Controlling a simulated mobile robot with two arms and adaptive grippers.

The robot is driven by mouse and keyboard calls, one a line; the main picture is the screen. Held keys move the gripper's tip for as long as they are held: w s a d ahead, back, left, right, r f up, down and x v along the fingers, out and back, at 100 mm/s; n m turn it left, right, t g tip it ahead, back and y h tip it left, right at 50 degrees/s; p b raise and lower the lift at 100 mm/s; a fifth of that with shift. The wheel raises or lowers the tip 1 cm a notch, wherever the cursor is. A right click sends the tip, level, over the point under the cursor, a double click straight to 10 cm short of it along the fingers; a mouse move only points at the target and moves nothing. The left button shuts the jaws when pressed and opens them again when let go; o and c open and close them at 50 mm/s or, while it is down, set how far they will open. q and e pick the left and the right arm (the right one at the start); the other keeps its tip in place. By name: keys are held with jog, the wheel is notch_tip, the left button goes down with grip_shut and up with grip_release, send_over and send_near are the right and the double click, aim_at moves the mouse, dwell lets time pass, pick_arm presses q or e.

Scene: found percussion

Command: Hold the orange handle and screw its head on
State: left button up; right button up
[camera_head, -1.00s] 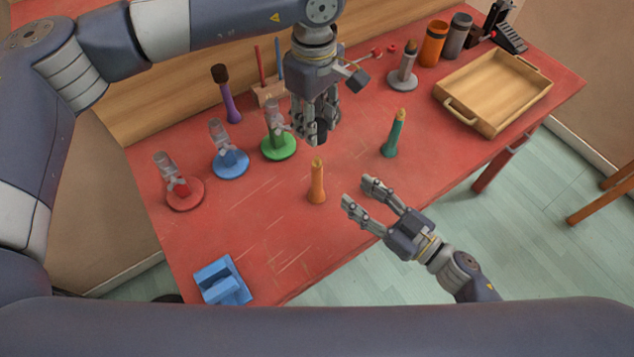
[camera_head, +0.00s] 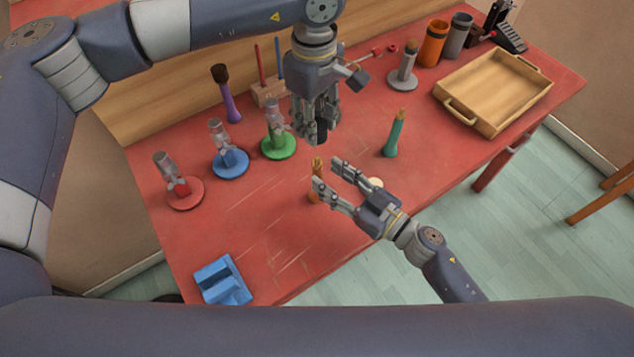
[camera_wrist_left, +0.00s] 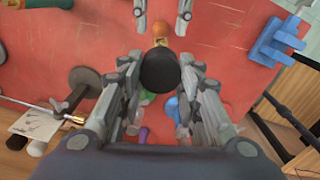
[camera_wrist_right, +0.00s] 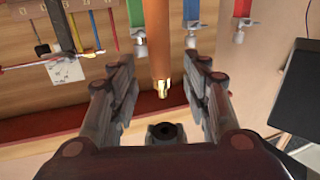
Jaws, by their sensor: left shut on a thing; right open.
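The orange handle (camera_head: 314,194) stands upright on the red table, partly hidden by my right gripper. Its threaded brass tip (camera_wrist_right: 162,87) points free, with no head on it. My right gripper (camera_head: 326,171) is open, with its fingers reaching to the handle; in the right wrist view the handle (camera_wrist_right: 158,40) lies between the fingers, with gaps on both sides. My left gripper (camera_head: 316,138) is shut on a black round head (camera_wrist_left: 160,70) and holds it above the table, behind the handle and apart from it.
A green handle (camera_head: 394,133) stands to the right. Red (camera_head: 186,201), blue (camera_head: 231,168) and green (camera_head: 279,150) stands are on the left. A purple handle with a dark head (camera_head: 226,95) is behind. A wooden tray (camera_head: 462,115) is at right; a blue block (camera_head: 212,291) is in front.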

aim_at(318, 169)
jog(key=shift+x, duration=2.15)
grip_shut()
